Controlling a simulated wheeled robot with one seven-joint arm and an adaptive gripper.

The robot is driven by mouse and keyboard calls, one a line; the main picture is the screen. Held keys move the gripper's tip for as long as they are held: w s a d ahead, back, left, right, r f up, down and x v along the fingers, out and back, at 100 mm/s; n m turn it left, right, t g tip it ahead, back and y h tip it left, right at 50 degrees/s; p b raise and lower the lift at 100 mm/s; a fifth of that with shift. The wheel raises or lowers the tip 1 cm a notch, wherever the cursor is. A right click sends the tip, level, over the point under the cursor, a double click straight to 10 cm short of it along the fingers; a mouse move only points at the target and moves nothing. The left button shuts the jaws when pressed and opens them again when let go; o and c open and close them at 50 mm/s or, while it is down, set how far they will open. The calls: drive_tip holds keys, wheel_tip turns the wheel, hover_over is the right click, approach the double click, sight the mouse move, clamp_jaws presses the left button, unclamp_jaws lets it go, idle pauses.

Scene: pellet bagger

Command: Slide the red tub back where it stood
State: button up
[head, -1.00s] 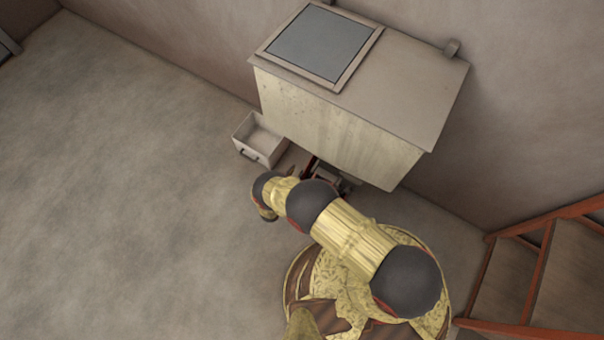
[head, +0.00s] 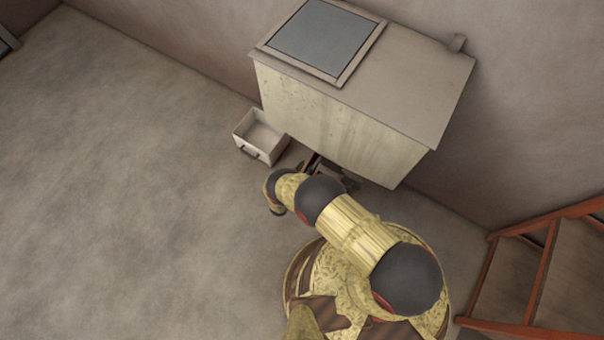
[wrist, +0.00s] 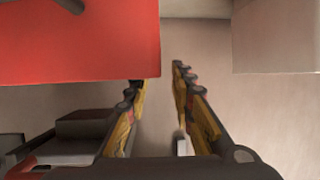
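The red tub (wrist: 80,42) fills the upper left of the wrist view, with a dark handle piece at its top edge. In the head view only a thin red strip (head: 312,160) shows below the cabinet, mostly hidden by my arm; it looks like part of the tub. My gripper (wrist: 158,76) is open, its two fingers apart with nothing between them. The left fingertip is close to the tub's lower right corner; I cannot tell whether they touch. My fingers are largely hidden in the head view.
A pale open box (head: 262,136) with a dark handle stands left of the cabinet; a pale block in the wrist view (wrist: 275,36) is probably it. The cabinet (head: 345,125) overhangs the tub's area. Orange-framed steps (head: 535,270) stand at right. The left floor is clear.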

drive_tip(key=shift+b+x, duration=0.4)
drive_tip(key=shift+x, duration=1.25)
drive_tip(key=shift+c, duration=0.2)
clamp_jaws()
